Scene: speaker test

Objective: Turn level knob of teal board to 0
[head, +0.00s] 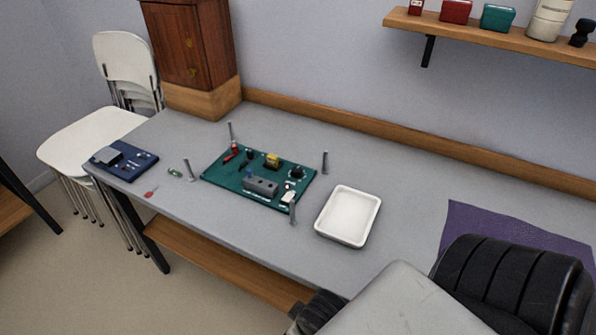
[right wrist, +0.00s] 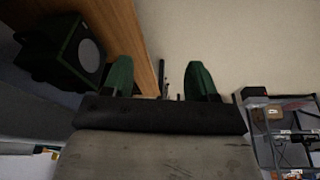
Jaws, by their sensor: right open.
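The teal board (head: 226,177) lies on the grey workbench, left of the white tray, with thin metal posts around its corners. It carries a black knob (head: 297,171) near its right end and another dark knob-like part (head: 250,155) near its far edge. A grey block, a yellow part and red parts also sit on it. The labels and knob settings are too small to read. My right gripper (right wrist: 160,80) is open and empty in the right wrist view, its two green fingertips apart, away from the board. My left gripper is not in view.
A white tray (head: 345,236) stands right of the board. A blue board (head: 137,168) and small loose parts lie at the left end. A wooden cabinet (head: 190,45) stands at the back left. A purple mat (head: 470,222) lies at right. The bench between tray and mat is clear.

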